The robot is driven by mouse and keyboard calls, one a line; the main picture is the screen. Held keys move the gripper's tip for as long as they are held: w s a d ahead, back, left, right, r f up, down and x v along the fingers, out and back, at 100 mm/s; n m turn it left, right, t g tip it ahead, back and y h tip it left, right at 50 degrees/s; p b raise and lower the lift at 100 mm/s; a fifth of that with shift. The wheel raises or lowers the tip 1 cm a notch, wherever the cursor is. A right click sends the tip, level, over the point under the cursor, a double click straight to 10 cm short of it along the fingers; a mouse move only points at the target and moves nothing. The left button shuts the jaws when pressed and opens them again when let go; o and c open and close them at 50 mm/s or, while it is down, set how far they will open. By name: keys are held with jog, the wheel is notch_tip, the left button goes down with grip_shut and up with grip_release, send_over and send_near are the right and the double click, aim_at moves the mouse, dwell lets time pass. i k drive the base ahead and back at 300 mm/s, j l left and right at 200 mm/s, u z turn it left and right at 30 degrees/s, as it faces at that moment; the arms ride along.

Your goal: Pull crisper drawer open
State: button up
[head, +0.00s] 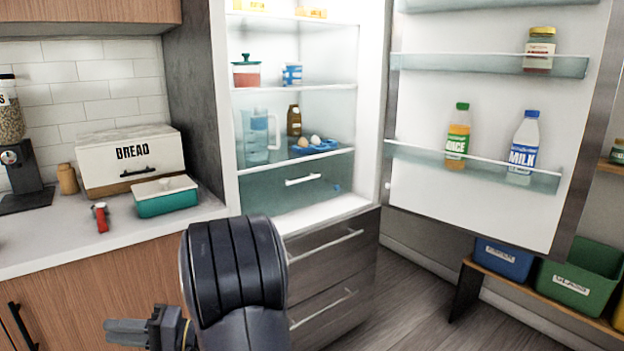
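The fridge stands with its door (430,210) swung open to the right. The crisper drawer (265,195) is the pale green translucent drawer at the bottom of the fridge compartment, and it looks shut. Its white bar handle (303,180) is on the front. My gripper (128,332) is at the lower left, in front of the wooden cabinet and well away from the handle. Only part of it shows, and its finger opening cannot be made out. My dark arm covers the area below and left of the crisper.
Two grey freezer drawers (330,268) with bar handles lie below the crisper. A pitcher (257,137), a brown bottle (293,120) and an egg tray (316,147) sit on the shelf above. The counter (50,243) holds a bread box (130,160). Open floor lies right of the fridge.

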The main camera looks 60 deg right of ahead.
aim_at(313, 177)
jog(key=i+l+z, duration=0.15)
jog(key=l+z, duration=0.15)
jog(key=l, duration=0.15)
jog(key=i+l+z, duration=0.15)
jog(key=l+z, duration=0.2)
jog(key=i+l+z, duration=0.6)
jog(key=i+l, duration=0.3)
jog(key=l, duration=0.2)
